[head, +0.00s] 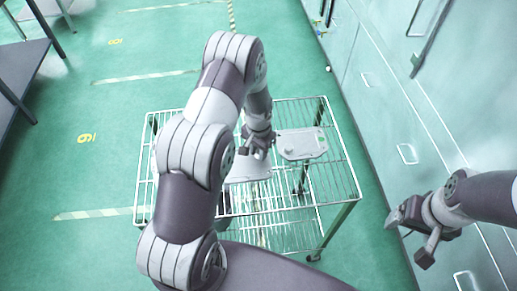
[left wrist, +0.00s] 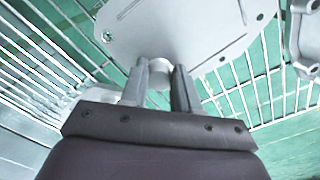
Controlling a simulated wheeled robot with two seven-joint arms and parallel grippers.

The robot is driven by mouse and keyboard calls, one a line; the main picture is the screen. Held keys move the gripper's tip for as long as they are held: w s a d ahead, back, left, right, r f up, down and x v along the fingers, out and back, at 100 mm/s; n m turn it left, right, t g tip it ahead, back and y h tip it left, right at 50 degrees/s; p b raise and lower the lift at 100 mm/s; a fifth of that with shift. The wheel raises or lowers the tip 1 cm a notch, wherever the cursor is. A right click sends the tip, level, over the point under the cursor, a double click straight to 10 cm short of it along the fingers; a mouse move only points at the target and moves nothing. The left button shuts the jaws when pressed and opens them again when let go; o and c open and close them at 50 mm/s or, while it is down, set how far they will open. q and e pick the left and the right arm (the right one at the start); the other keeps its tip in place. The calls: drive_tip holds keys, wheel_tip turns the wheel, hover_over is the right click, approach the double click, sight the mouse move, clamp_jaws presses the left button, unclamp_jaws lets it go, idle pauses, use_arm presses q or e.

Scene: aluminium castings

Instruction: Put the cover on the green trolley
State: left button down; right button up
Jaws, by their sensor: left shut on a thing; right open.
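The cover (head: 248,170), a flat pale grey metal plate, is under my left gripper (head: 256,151) in the head view. In the left wrist view, the left gripper (left wrist: 160,75) is shut on a small round knob at the narrow end of the cover (left wrist: 185,30), which has small holes along its edge. The trolley (head: 337,190) is a silver wire-shelf one standing on a green floor. The cover is over its top shelf; I cannot tell whether it touches. My right gripper (head: 411,240) is open and empty, right of the trolley.
A second pale plate (head: 302,144) lies on the top shelf, right of my left gripper. Another casting (left wrist: 306,38) shows at the right of the left wrist view. Pale cabinets (head: 400,120) line the right side. A dark table (head: 22,62) stands at far left.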

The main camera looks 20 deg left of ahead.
use_arm(q)
drive_tip(key=shift+f, duration=0.15)
drive_tip(key=c, duration=0.9)
unclamp_jaws()
drive_tip(key=shift+o, duration=0.4)
drive_tip(key=shift+r, duration=0.5)
wheel_tip(320, 180, up, 12)
drive_tip(key=b, duration=0.2)
drive_tip(key=s+d+r+n, duration=0.1)
drive_tip(key=s+d+r, duration=0.1)
drive_tip(key=s, duration=0.6)
drive_tip(key=s+d+r+n+t, duration=0.1)
drive_tip(key=s+d+r, duration=0.1)
drive_tip(key=s, duration=0.7)
drive_tip(key=shift+d+r, duration=0.35)
drive_tip(key=shift+d, duration=0.25)
